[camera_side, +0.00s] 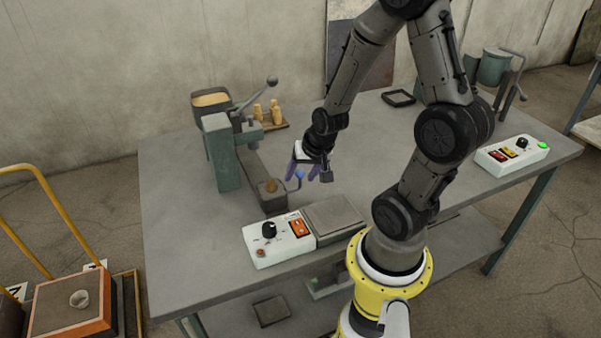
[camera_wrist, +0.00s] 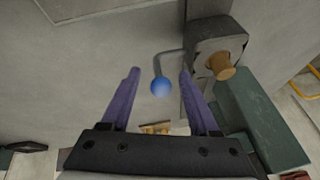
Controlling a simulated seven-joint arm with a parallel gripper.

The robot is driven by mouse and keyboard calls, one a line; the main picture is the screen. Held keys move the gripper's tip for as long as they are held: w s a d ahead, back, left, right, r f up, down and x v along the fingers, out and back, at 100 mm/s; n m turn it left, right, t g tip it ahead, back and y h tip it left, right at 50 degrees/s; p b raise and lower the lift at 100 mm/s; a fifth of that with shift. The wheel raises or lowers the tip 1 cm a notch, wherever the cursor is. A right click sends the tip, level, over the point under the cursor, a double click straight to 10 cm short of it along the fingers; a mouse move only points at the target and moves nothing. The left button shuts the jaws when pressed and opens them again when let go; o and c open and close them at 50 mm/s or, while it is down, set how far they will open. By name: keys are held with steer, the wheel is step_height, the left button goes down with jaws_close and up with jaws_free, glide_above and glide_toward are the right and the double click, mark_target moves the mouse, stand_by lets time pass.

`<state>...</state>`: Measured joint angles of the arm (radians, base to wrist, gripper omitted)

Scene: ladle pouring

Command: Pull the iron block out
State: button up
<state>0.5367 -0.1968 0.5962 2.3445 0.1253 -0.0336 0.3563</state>
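The dark iron block (camera_side: 270,197) sits at the front end of a dark channel below the green press, with a tan piece (camera_side: 270,185) in its top. A thin bent rod with a blue ball knob (camera_side: 300,174) stands at its right side. In the wrist view the block (camera_wrist: 218,38), tan piece (camera_wrist: 222,67) and blue knob (camera_wrist: 161,88) all show. My gripper (camera_side: 301,177) has purple fingers pointing down at the knob. In the wrist view my gripper (camera_wrist: 160,72) is open, with the knob between the fingers and visible gaps on both sides. I cannot tell their exact height difference.
The green press (camera_side: 222,152) with a lever and sand-filled hopper (camera_side: 210,99) stands behind left. A white control box (camera_side: 276,240) and a grey plate (camera_side: 333,217) lie in front. Tan pieces on a tray (camera_side: 268,114) stand behind. The table's right middle is clear.

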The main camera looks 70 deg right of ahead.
steer(key=shift+r, duration=0.1)
steer(key=shift+r, duration=0.3)
steer(key=v, duration=1.3)
steer(key=shift+s, duration=0.15)
stand_by(0.4)
steer(key=s+a+r+n+y, duration=0.1)
steer(key=s+a+r+n, duration=0.1)
steer(key=a+n, duration=0.3)
steer(key=s+a+r+n+t+y, duration=0.1)
steer(key=s+a+r+n, duration=0.1)
steer(key=a+r+n, duration=0.2)
steer(key=shift+a+n+y, duration=0.3)
steer(key=shift+a+n, duration=1)
steer(key=shift+a, duration=0.3)
